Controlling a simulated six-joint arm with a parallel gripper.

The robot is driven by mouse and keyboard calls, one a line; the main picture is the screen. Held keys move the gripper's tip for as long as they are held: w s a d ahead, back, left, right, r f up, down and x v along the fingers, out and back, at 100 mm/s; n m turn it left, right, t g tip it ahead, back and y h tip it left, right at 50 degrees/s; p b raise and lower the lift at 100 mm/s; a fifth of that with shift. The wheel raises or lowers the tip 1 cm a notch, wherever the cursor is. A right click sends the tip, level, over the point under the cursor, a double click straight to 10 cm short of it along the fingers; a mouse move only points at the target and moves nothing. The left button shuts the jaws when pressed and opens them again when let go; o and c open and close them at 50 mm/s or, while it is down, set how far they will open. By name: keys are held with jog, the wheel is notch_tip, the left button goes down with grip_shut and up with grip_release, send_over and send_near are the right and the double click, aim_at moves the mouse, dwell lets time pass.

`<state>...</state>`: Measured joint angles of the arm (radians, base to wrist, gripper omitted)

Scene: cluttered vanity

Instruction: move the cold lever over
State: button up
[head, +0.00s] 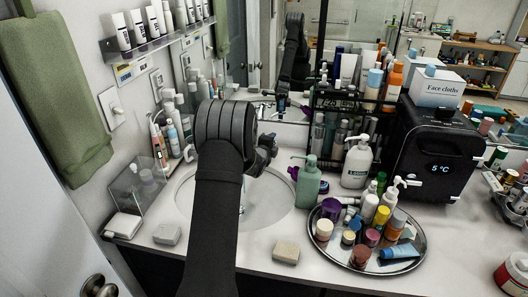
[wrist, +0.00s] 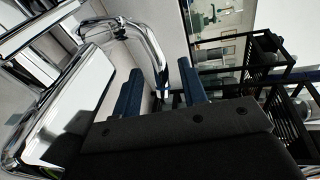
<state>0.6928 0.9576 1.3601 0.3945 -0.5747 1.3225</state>
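My gripper (head: 268,150) is at the back of the white sink basin (head: 268,205) in the head view, partly hidden by my own arm. In the wrist view, the two blue-grey fingers of my gripper (wrist: 160,75) stand apart, with no lever visible between them. A curved chrome spout (wrist: 150,45) shows beyond the fingers. A large, shiny chrome piece (wrist: 75,110) fills the left of the wrist view, close to the left finger. I cannot tell whether it is the cold lever or whether the gripper touches it. My arm hides most of the tap in the head view.
A green pump bottle (head: 308,184) and a round tray (head: 318,254) crowded with bottles and jars stand right of the basin. A black cool box (head: 432,150) is behind the tray. A soap bar (head: 286,252) lies at the front. A black rack (wrist: 270,60) is at right in the wrist view.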

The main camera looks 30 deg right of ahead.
jog(key=v, duration=1.6)
jog(key=shift+a, duration=0.2)
jog(key=shift+s, duration=0.1)
jog(key=shift+c, duration=0.5)
